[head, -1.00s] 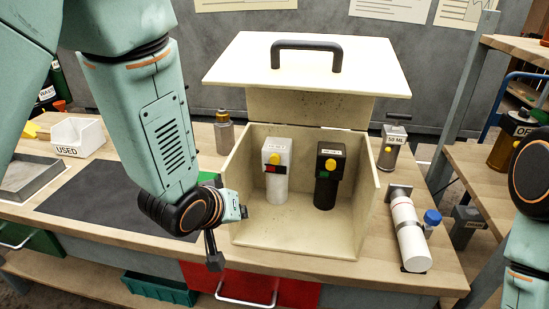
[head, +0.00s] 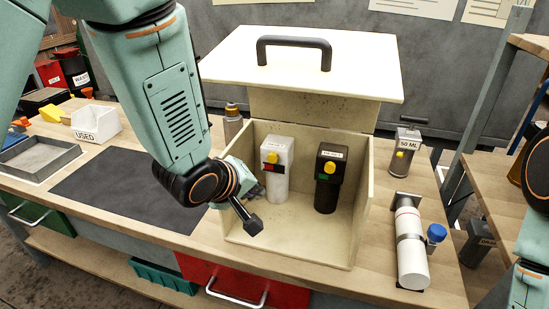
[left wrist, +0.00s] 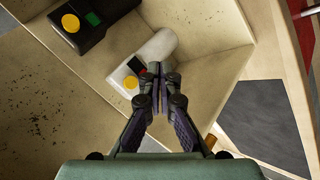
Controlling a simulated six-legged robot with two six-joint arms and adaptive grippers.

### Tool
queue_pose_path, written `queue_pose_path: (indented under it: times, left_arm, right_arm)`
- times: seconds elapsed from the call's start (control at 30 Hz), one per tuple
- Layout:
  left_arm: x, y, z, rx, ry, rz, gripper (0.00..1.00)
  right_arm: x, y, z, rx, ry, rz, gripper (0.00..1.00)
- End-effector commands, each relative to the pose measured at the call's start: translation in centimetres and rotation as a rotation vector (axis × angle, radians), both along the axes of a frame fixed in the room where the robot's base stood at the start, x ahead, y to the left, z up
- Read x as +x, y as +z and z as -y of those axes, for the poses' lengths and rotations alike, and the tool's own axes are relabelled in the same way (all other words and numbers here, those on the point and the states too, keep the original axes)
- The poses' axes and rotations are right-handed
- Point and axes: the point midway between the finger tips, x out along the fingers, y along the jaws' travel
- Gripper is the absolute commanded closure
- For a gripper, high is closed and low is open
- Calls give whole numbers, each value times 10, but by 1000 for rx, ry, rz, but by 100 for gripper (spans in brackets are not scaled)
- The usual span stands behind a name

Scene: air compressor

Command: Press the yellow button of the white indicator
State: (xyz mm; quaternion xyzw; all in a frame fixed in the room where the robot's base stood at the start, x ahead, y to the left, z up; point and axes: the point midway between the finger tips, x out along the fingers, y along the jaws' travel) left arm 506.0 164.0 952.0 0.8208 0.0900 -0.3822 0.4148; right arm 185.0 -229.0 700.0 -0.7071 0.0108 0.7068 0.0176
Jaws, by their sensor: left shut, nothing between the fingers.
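The white indicator (head: 279,183) stands upright inside the open cream box (head: 315,245), on its left side. Its yellow button (head: 272,157) faces the front, above a red patch. My left gripper (head: 258,190) is at the box's left front, just left of the indicator's lower body and below the button. In the left wrist view the shut, empty fingertips (left wrist: 155,70) overlap the white indicator (left wrist: 156,46), with the yellow button (left wrist: 131,82) just left of them; contact cannot be told. My right gripper is not in view; only part of the right arm shows.
A black indicator (head: 328,180) with its own yellow button and a green patch stands right of the white one. The box's side walls and raised lid (head: 300,75) bound the space. A white cylinder (head: 411,250) lies right of the box. The dark mat (head: 120,190) is bare.

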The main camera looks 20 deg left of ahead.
Motion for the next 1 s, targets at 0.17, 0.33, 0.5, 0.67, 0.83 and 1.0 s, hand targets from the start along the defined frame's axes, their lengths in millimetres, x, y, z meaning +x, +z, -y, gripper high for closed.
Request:
queue_pose_path:
  times: [0.17,0.33,0.5,0.67,0.83,1.0]
  left_arm:
    - [-1,0,-2,-25,26,-7,100]
    - [-1,0,-2,-24,27,-7,100]
    - [2,-1,-2,-24,28,-6,100]
    - [16,-1,-1,-24,28,-4,100]
    - [38,-2,1,-24,28,-5,100]
    - [60,-1,2,-24,28,-5,100]
  right_arm:
    - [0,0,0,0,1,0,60]
    - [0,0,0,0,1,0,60]
    - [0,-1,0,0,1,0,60]
    - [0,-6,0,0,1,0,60]
    - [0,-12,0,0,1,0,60]
    - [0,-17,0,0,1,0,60]
